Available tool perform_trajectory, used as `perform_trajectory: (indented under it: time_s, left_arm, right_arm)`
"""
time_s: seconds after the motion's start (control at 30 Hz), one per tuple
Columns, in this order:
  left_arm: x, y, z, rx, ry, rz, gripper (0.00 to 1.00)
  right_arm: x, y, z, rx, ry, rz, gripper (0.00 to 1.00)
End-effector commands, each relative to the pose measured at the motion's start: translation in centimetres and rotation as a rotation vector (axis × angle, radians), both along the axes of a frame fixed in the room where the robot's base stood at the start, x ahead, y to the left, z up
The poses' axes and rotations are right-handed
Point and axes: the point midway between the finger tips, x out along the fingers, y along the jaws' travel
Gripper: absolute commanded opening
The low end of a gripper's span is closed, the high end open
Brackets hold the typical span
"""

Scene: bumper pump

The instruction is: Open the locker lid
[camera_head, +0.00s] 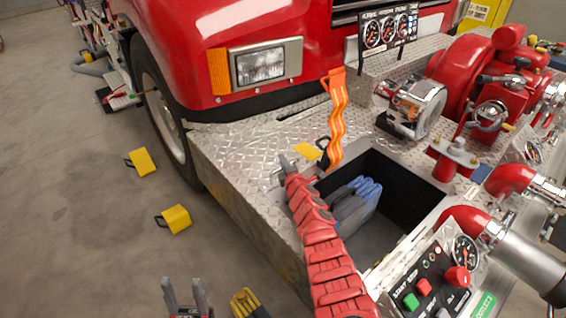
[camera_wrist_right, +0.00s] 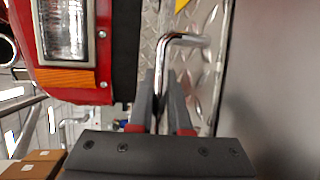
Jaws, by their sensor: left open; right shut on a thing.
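The locker (camera_head: 412,178) in the diamond-plate bumper stands open at the top, with blue-grey gloves (camera_head: 352,205) inside. My right gripper (camera_head: 283,167) is at the left edge of the opening, its red arm crossing in front of that edge. In the right wrist view the right gripper (camera_wrist_right: 160,88) is shut on a bent chrome handle (camera_wrist_right: 188,39), with diamond plate behind it. The lid is not clearly distinguishable in the head view; my arm covers part of that side. My left gripper (camera_head: 187,292) is open and empty at the bottom, away from the locker.
An orange wavy strap (camera_head: 337,118) stands behind the locker. A red pump (camera_head: 470,75) and pipes crowd the right. A control panel (camera_head: 430,290) is at the front right. Yellow chocks (camera_head: 142,160) lie on the left floor, which is otherwise mostly clear. The truck's headlight (camera_head: 262,65) is behind.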

Motion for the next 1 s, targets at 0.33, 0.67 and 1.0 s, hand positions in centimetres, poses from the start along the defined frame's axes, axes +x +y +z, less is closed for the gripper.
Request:
perform_trajectory:
  time_s: [0.33, 0.67, 1.0]
  left_arm:
    - [0.0, 0.0, 0.0, 0.000, 0.000, 0.000, 0.50]
    - [0.0, 0.0, 0.8, 0.000, 0.000, 0.000, 0.50]
    - [0.0, 0.0, 4.4, 0.000, 0.000, 0.000, 0.50]
  right_arm:
    - [0.0, 0.0, 0.0, 0.000, -0.001, 0.000, 0.00]
    - [0.1, 0.2, 0.8, -0.009, 0.010, 0.001, 0.00]
    - [0.7, 0.3, 3.6, -0.072, 0.102, -0.003, 0.00]
